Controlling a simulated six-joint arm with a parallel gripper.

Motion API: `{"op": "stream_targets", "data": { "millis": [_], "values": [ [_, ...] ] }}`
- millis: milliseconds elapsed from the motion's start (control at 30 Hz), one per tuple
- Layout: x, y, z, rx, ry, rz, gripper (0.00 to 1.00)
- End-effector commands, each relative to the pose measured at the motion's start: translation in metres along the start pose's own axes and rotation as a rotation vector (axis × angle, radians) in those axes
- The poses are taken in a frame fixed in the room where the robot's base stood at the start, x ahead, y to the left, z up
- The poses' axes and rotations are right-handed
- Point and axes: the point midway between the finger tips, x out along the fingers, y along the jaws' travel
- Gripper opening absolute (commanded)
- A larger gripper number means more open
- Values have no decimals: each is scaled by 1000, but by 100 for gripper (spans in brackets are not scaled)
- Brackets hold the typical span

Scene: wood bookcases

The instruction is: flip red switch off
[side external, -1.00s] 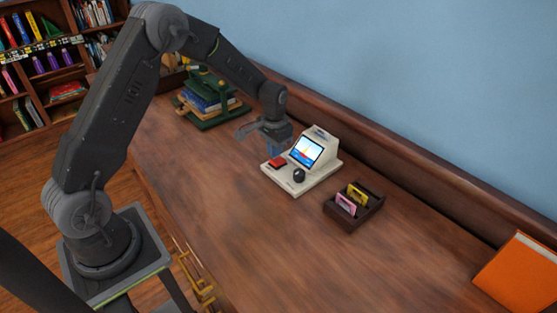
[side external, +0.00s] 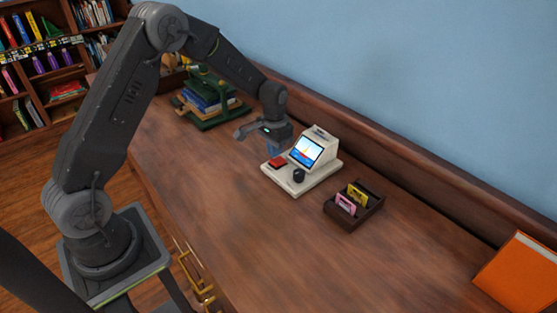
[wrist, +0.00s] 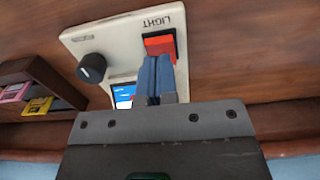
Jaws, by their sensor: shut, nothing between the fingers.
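The red switch (side external: 278,163) sits on the front left of a white console (side external: 297,186) on the wooden desk. In the wrist view the red switch (wrist: 160,46) lies beside the printed word LIGHT, and my fingers partly cover it. My gripper (side external: 272,152) is shut and empty, pointing down just above the switch. In the wrist view my blue-grey gripper fingers (wrist: 155,75) are together at the switch's edge. I cannot tell whether they touch it. The switch's tilt is not clear.
The console has a lit screen (side external: 306,151) and a black knob (side external: 299,175). A dark card holder (side external: 353,206) stands to the right, and an orange book (side external: 517,274) at far right. A green rack with books (side external: 208,99) stands behind left. The desk front is clear.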

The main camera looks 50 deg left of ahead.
Motion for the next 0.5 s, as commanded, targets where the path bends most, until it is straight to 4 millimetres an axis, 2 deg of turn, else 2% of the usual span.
{"op": "stream_targets", "data": {
  "millis": [500],
  "values": [
    [4,0,0,0,0,0,0]
  ]
}}
